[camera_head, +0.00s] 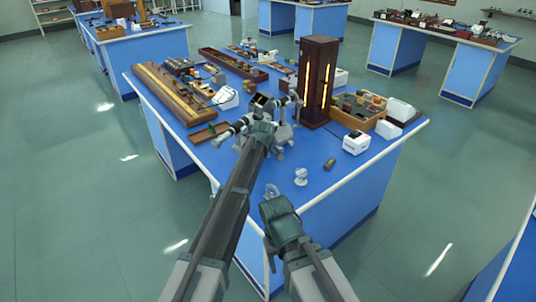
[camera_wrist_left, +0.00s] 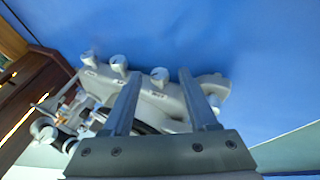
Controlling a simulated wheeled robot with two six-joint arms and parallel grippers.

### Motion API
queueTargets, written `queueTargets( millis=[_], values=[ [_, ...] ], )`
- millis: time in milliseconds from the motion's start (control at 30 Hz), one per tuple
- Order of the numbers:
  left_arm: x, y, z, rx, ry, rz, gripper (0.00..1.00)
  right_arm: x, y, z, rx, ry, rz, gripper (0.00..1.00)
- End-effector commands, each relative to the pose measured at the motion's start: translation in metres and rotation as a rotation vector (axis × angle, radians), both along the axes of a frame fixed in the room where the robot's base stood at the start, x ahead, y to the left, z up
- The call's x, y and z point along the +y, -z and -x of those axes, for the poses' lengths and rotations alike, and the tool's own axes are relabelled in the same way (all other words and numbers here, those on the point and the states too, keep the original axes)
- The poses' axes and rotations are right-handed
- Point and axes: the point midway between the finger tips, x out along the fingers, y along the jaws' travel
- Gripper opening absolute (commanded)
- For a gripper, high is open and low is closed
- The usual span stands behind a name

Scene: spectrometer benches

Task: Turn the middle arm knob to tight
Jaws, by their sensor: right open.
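The grey spectrometer (camera_head: 283,131) stands on the blue bench, partly hidden behind my left arm. In the left wrist view, three pale knobs stand along its grey arm with small illegible markings: a left knob (camera_wrist_left: 88,57), a middle knob (camera_wrist_left: 119,63) and a right knob (camera_wrist_left: 160,74). My left gripper (camera_wrist_left: 160,76) is open over the spectrometer; the right knob shows between its fingertips, and the middle knob lies just left of the left finger. Contact cannot be told. In the head view, my left gripper (camera_head: 262,112) is at the spectrometer. My right gripper (camera_head: 271,192) is open near the bench's front edge.
A tall dark wooden cabinet (camera_head: 318,80) with lit slots stands right behind the spectrometer. A wooden tray (camera_head: 357,122) and white boxes (camera_head: 356,143) are to the right. A small wooden tray (camera_head: 209,133) lies left. The front right bench top is mostly clear.

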Motion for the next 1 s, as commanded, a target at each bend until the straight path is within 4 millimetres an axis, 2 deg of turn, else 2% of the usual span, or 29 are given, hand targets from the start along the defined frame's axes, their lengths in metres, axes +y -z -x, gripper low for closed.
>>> queueTargets(
  millis=[267, 467, 1000],
  values=[
    [0.000, -0.003, 0.001, -0.001, 0.000, 0.000, 0.59, 0.000, -0.003, 0.000, 0.000, 0.000, 0.000, 0.61],
    [0.001, -0.016, 0.009, -0.001, 0.000, 0.000, 0.59, 0.000, -0.016, 0.000, 0.000, 0.000, 0.000, 0.61],
    [0.010, -0.096, 0.059, 0.000, 0.001, -0.001, 0.59, 0.000, -0.096, 0.000, 0.000, 0.000, 0.000, 0.61]
  ],
)
